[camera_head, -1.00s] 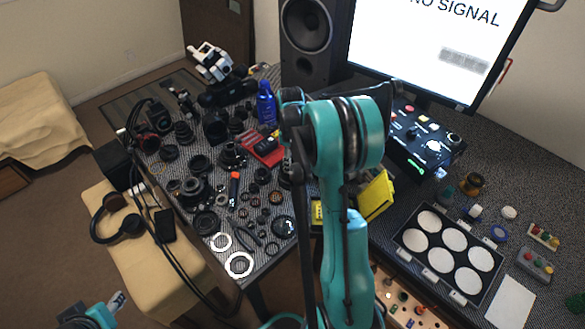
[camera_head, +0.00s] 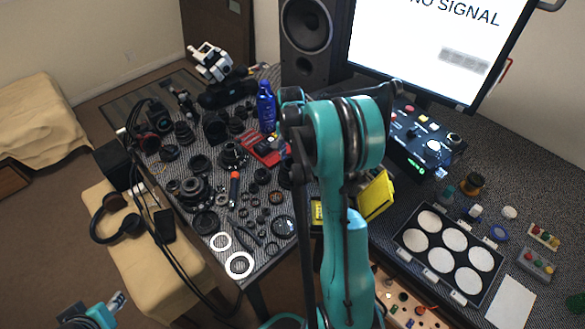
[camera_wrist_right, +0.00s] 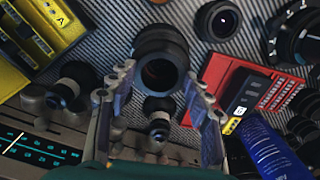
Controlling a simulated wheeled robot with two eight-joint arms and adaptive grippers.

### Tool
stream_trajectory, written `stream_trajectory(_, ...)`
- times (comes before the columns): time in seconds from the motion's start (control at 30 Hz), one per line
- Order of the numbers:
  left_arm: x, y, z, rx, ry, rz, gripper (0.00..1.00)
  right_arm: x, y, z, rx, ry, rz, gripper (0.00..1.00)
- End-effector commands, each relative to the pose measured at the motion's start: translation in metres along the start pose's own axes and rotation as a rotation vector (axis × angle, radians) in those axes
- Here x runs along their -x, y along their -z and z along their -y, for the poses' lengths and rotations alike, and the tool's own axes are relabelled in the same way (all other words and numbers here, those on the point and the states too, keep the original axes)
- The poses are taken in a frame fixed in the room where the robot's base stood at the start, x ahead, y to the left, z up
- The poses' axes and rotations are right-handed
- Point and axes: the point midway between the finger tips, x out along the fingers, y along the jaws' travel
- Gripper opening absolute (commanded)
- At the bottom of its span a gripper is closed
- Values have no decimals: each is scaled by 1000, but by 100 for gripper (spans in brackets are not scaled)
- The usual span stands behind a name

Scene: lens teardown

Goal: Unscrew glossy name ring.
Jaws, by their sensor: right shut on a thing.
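In the right wrist view, a black round lens barrel (camera_wrist_right: 160,52) with a dark glass centre stands between the fingers of my right gripper (camera_wrist_right: 158,88). In the head view my teal right arm hides the barrel and most of this gripper. My left gripper (camera_head: 117,300) shows only as a small pale tip at the lower left edge, away from the lens parts; its opening is unclear.
A red case (camera_wrist_right: 268,88) and a blue bottle (camera_wrist_right: 270,145) lie close on the right of the gripper. A yellow box (camera_wrist_right: 45,35) is at upper left. Several lens parts and white rings (camera_head: 240,265) crowd the table. A six-disc tray (camera_head: 400,240) is at right.

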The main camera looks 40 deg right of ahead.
Motion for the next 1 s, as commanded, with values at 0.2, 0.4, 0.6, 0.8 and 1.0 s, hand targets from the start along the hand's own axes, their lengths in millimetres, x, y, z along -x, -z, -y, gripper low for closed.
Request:
stream_trajectory(0.2, 0, 0, 0, 0, 0, 0, 40, 0, 0, 0, 265, 0, 0, 0)
stream_trajectory(0.4, 2, 1, 0, 0, 0, 0, 40, 3, 0, 0, 260, 0, 0, 0)
stream_trajectory(0.6, 5, 4, 0, 0, 0, 0, 40, 9, 0, 0, 259, 0, 0, 0)
stream_trajectory(0.8, 9, 6, 0, 0, 0, 0, 40, 16, 0, 0, 258, 0, 0, 0)
stream_trajectory(1.0, 12, 8, 0, 0, 0, 0, 40, 20, 0, 0, 258, 0, 0, 0)
